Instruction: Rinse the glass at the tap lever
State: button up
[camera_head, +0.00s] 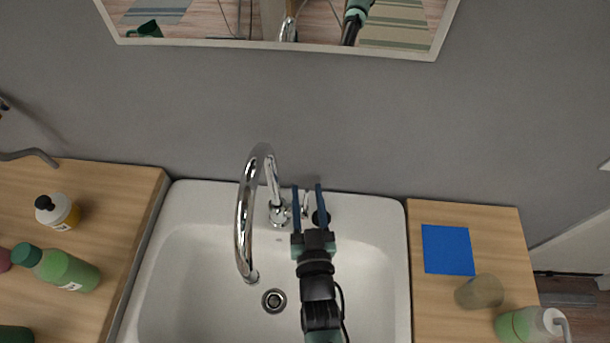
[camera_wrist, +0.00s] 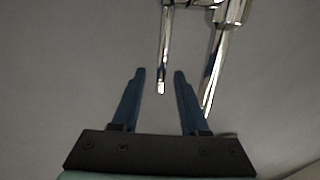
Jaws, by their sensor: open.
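The glass (camera_head: 479,291) is a cloudy, see-through brownish tumbler on the right counter, just below a blue square mat. The chrome tap (camera_head: 243,220) stands at the back of the white sink (camera_head: 370,270), its tall curved spout over the basin. My gripper (camera_head: 307,190) is open and empty at the back of the sink, right of the tap's post. The thin chrome tap lever (camera_head: 305,205) shows between its fingers. In the wrist view the lever (camera_wrist: 164,55) ends between the two blue fingers (camera_wrist: 159,75), with gaps both sides; I cannot tell whether it touches.
The blue mat (camera_head: 448,250) is bare. A green soap bottle (camera_head: 523,325) stands near the glass. A mirror (camera_head: 210,28) hangs on the grey wall behind. The basin is empty around its drain (camera_head: 274,300).

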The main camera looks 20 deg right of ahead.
jog(key=shift+w+d, duration=0.2)
jog(key=shift+w, duration=0.8)
jog(key=shift+w+d, duration=0.15)
jog(key=shift+w, duration=0.8)
grip_shut()
